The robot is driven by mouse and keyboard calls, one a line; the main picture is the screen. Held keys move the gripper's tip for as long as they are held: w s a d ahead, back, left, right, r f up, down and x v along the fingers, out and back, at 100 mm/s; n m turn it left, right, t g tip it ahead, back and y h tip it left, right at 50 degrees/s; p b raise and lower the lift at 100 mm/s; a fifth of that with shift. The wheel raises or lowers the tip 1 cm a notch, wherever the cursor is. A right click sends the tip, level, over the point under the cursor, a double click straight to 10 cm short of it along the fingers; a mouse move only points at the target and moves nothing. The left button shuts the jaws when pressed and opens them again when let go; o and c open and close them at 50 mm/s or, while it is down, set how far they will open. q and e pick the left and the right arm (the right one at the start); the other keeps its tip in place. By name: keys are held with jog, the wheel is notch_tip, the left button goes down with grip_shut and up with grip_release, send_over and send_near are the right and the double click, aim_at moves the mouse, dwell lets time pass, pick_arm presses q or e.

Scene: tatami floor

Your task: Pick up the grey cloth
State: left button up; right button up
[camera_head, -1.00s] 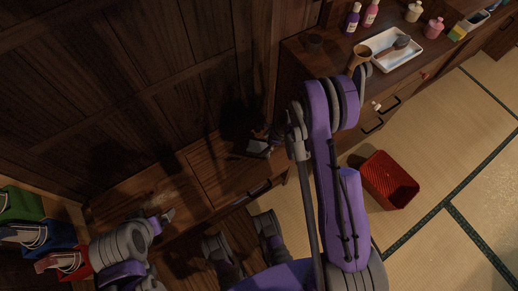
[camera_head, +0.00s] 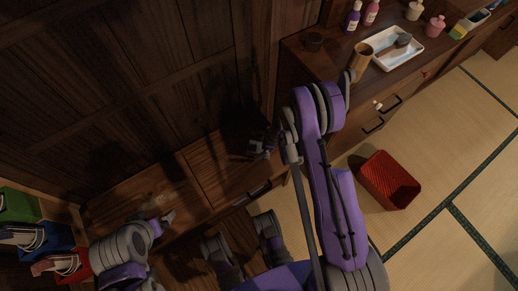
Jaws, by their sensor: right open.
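I cannot make out the grey cloth for certain. My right gripper (camera_head: 262,150) is over the low dark wooden bench (camera_head: 222,170) against the panelled wall, and its jaws are open. It is small and dark here, and nothing shows clearly between its fingers. My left gripper (camera_head: 167,217) is at the lower left, over the front part of the bench. Its fingers are too small to tell whether they are open or shut. My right arm covers part of the area to the right of the bench.
A wooden cabinet (camera_head: 345,88) at the upper right holds a white tray (camera_head: 408,58) with a brush, a wooden cup (camera_head: 362,56) and several bottles. A red basket (camera_head: 389,181) stands on the tatami. Green, blue and red bins (camera_head: 18,206) are at the far left.

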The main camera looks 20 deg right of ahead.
aim_at(260, 147)
jog(key=shift+f+b, duration=0.2)
jog(key=shift+b, duration=0.15)
dwell(0.5)
jog(key=c, duration=1.4)
jog(key=shift+r, duration=0.2)
notch_tip(260, 147, up, 10)
jog(key=p, duration=0.3)
jog(key=shift+r, duration=0.1)
